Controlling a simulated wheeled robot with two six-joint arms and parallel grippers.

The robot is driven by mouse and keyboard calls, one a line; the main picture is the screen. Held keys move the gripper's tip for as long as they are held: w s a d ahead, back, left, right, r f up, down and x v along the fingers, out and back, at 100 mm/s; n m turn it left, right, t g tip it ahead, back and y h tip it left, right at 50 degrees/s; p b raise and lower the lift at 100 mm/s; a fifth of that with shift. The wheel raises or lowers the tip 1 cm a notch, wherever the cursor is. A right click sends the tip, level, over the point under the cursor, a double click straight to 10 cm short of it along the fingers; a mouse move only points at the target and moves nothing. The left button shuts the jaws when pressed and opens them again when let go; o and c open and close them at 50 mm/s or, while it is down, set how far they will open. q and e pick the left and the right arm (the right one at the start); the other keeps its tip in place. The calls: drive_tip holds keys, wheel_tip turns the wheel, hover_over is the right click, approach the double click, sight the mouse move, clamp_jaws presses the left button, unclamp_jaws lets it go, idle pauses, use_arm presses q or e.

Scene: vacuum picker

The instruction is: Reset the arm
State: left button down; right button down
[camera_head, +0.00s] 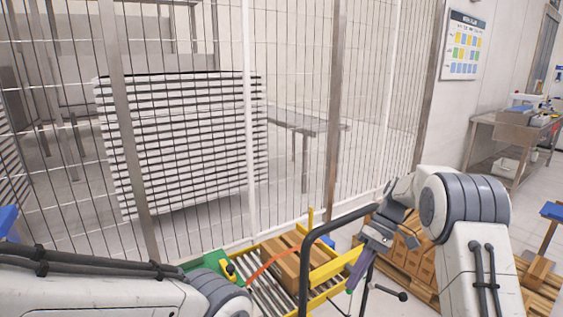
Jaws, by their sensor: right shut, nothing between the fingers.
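My right arm comes up from the bottom right and bends over at its elbow. My right gripper (356,272) hangs down near the middle right, with its fingers closed together and nothing visible between them. It is in front of the yellow-framed roller conveyor and close to the black curved handle bar (306,245). My left arm lies low across the bottom left corner, and its gripper is out of the picture.
Cardboard boxes (286,268) lie on the yellow-framed roller conveyor (268,298). More boxes (410,255) stand on a wooden pallet behind my right arm. A wire fence (290,80) closes off a stack of white panels (190,140). A metal table (510,130) stands far right.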

drive_tip(key=s+a+r+t+h+p, duration=0.1)
drive_tip(key=s+a+r+h+p, duration=0.1)
drive_tip(key=s+a+r, duration=0.4)
drive_tip(key=s+a+r+h+p, duration=0.2)
drive_tip(key=s+a+r, duration=0.1)
drive_tip(key=s+a, duration=0.4)
drive_tip(key=s+r+n+t+h+p, duration=0.1)
drive_tip(key=s+n+t+p, duration=0.1)
drive_tip(key=s, duration=1.3)
drive_tip(key=shift+s+d+r+t+p, duration=0.2)
drive_tip(key=shift+s+t+p, duration=0.2)
drive_tip(key=shift+t+p, duration=0.3)
